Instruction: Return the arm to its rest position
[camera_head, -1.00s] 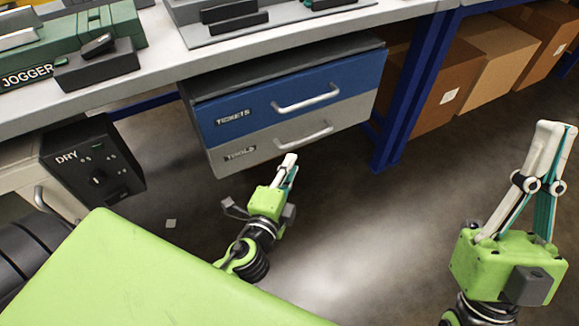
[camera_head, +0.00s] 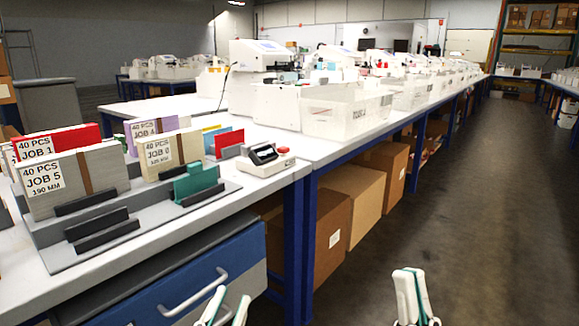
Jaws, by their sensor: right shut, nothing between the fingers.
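My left gripper (camera_head: 232,295) shows at the bottom edge of the head view, low in front of the blue drawer (camera_head: 225,262). Its two white fingertips stand apart with a gap between them, and nothing shows in it. My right gripper (camera_head: 408,271) is at the bottom right, pointing up over the bare floor. Its white fingers are together and hold nothing. Both arms below the fingers are cut off by the frame edge.
A bench (camera_head: 262,190) carries a grey rack with job card stacks (camera_head: 72,178) and a small white-and-red device (camera_head: 265,160). Cardboard boxes (camera_head: 352,195) stand under the bench. White machines and bins (camera_head: 340,112) line the back. The floor at the right (camera_head: 480,220) is clear.

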